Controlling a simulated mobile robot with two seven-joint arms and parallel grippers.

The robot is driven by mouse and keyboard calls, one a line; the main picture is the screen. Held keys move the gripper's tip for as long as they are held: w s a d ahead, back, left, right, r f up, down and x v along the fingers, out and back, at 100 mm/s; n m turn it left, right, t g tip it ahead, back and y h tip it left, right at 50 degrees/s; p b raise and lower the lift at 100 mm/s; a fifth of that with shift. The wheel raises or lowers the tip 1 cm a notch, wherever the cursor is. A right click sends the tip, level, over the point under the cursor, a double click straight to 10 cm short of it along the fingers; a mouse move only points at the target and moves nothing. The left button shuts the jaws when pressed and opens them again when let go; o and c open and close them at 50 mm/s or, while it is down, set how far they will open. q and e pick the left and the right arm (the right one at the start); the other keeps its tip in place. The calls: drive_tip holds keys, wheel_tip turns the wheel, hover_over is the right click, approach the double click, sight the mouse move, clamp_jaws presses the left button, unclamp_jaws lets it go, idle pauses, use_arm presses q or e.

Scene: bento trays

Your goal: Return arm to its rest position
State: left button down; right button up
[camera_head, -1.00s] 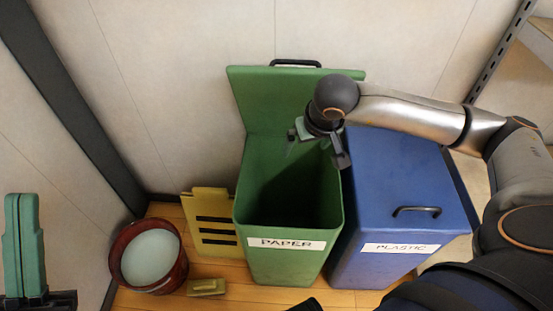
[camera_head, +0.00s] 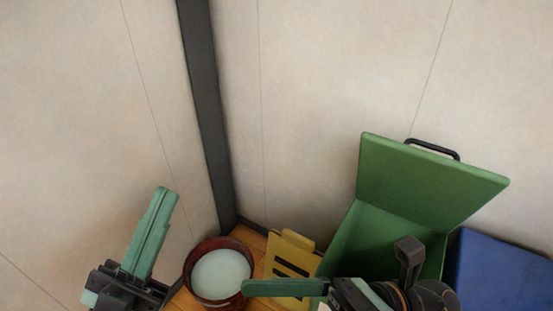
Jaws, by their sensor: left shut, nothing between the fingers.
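My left gripper (camera_head: 164,194) is at the lower left, its green fingers together, pointing up with a slight lean to the right. It is empty and stands left of the red bucket. My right gripper (camera_head: 250,287) is at the bottom centre. A green finger part points left, its tip by the bucket's right side in the picture. Its dark wrist overlaps the lower part of the green bin. I cannot tell whether its fingers are apart, as the body is cut off by the bottom edge.
The green bin's lid (camera_head: 430,185) stands open against the wall. A blue bin (camera_head: 505,270) is at the lower right. A red bucket (camera_head: 190,268) with pale contents and a yellow slotted panel (camera_head: 298,245) stand by the wall corner. The upper area before the walls is clear.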

drive_tip(key=w+d+r+m+t+y, duration=0.35)
drive_tip(key=d+r+m+t, duration=0.2)
drive_tip(key=m+t, duration=0.7)
drive_tip(key=w+d+f+m+t+h+p, duration=0.2)
drive_tip(key=w+d+m+t+h+p, duration=0.3)
drive_tip(key=m+h, duration=0.7)
drive_tip(key=w+d+f+m+t+h+p, duration=0.1)
drive_tip(key=w+d+m+t+h+p, duration=0.4)
drive_tip(key=m, duration=1.3)
use_arm(q)
drive_tip(key=w+a+f+n+g+y+p, duration=0.3)
drive_tip(key=w+f+n+g+y+p, duration=0.15)
drive_tip(key=w+f+n+y, duration=0.45)
drive_tip(key=s+a+f+n+g+y+p, duration=0.1)
drive_tip(key=s+f+g+y+p, duration=0.3)
drive_tip(key=s+f+g+p, duration=0.4)
drive_tip(key=s+f+p, duration=0.3)
drive_tip(key=p, duration=0.1)
drive_tip(key=shift+n+p, duration=0.4)
use_arm(e)
drive_tip(key=s+f+m+g+h, duration=0.2)
drive_tip(key=s+f+g+h, duration=0.1)
drive_tip(key=f, duration=0.5)
drive_tip(key=s+d+f+m+g+h, duration=0.1)
drive_tip(key=s+f+m+g+h, duration=0.2)
drive_tip(key=f+g, duration=0.4)
wheel_tip(320, 180, down, 2)
drive_tip(key=shift+s, duration=0.85)
use_arm(q)
drive_tip(key=shift+a, duration=0.1)
